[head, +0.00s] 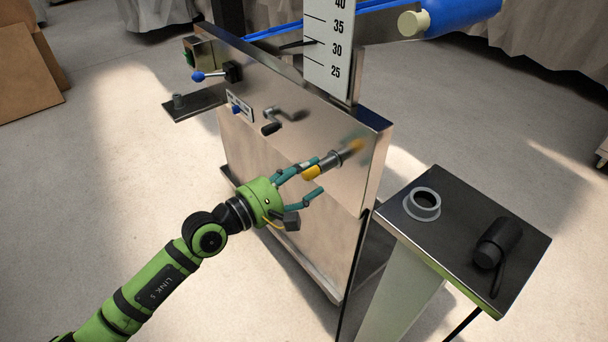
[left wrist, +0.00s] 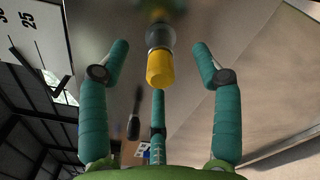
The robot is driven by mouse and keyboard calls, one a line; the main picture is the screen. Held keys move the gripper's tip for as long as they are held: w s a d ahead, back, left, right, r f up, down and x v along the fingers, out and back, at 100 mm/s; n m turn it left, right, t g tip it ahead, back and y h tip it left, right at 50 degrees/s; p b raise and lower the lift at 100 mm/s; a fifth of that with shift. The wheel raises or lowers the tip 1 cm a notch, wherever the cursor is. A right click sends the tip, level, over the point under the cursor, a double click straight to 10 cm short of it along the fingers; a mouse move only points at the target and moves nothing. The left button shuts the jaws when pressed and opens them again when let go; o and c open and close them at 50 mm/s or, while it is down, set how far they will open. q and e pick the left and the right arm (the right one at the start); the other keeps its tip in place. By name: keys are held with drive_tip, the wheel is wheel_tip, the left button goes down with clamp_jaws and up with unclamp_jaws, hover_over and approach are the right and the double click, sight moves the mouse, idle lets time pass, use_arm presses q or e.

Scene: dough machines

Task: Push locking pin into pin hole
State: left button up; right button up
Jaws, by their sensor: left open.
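The locking pin (head: 312,172) has a yellow knob and a dark and grey shaft. It sticks out from the right part of the machine's shiny metal front panel (head: 345,185). Its yellow knob also shows in the left wrist view (left wrist: 160,68), top centre. My left gripper (head: 319,177) is open, with its teal fingers spread on either side of the knob. In the left wrist view the fingers (left wrist: 160,62) stand apart from the knob, with a third finger below it. The pin hole cannot be made out; the pin's far end is blurred against the panel. My right gripper is not in view.
A crank handle (head: 272,127) and a blue-knobbed lever (head: 212,75) stick out from the panel to the left. A scale plate (head: 329,45) rises above it. A side table (head: 455,225) at the right holds a grey ring (head: 422,204) and a black cylinder (head: 496,243).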

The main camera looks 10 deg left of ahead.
use_arm(q)
drive_tip(key=shift+b+v, duration=0.35)
drive_tip(key=shift+v, duration=1.85)
drive_tip(key=v, duration=1.2)
drive_tip(key=shift+a+f, duration=0.1)
drive_tip(key=shift+a, duration=0.05)
idle(1.3)
